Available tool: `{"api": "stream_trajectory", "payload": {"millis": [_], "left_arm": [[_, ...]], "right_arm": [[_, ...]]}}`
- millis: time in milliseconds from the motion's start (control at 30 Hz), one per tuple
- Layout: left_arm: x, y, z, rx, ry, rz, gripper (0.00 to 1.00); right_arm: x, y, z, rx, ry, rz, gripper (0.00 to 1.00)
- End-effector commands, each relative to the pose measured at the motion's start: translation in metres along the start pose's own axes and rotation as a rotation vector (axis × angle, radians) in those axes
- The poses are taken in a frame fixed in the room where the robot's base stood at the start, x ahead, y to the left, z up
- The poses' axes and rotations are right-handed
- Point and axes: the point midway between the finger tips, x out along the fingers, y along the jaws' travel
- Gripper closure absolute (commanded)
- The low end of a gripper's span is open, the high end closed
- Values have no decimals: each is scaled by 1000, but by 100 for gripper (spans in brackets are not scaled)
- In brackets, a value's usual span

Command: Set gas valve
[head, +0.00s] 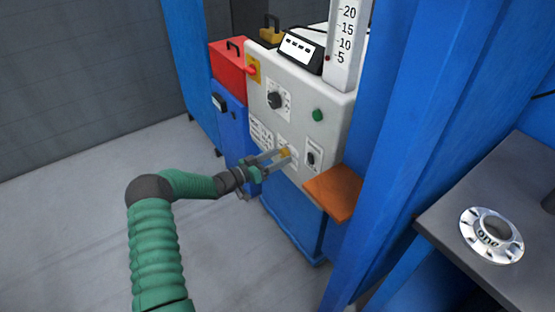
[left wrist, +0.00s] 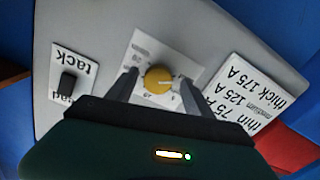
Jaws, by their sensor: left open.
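The gas valve looks to be the round yellow knob (head: 285,152) low on the front of the white machine panel (head: 318,92). In the left wrist view the yellow knob (left wrist: 158,79) has a pale pointer line and a numbered dial plate (left wrist: 150,50) around it. My left gripper (head: 281,157) reaches the panel with its fingers open. In the left wrist view the fingertips (left wrist: 157,76) stand on either side of the knob, with gaps visible; I cannot tell whether they touch it. My right gripper is not in view.
A black dial (head: 275,100), a green button (head: 317,115) and a tack/bead switch (head: 312,158) are on the same panel. An orange shelf (head: 333,192) juts out just right of my gripper. Blue posts stand at right, before a dark table with a flanged ring (head: 491,235).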

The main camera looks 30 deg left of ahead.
Motion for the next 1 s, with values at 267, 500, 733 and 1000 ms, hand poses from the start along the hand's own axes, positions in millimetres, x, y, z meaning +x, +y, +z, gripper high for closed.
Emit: {"api": "stream_trajectory", "payload": {"millis": [267, 500, 733, 1000], "left_arm": [[0, 0, 0, 0, -1, 0, 57], [-1, -1, 0, 0, -1, -1, 88], [-1, -1, 0, 3, -1, -2, 100], [-2, -2, 1, 71, -3, -3, 100]], "right_arm": [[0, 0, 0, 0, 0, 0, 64], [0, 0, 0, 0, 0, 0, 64], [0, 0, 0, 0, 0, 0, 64], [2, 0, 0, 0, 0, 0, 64]]}}
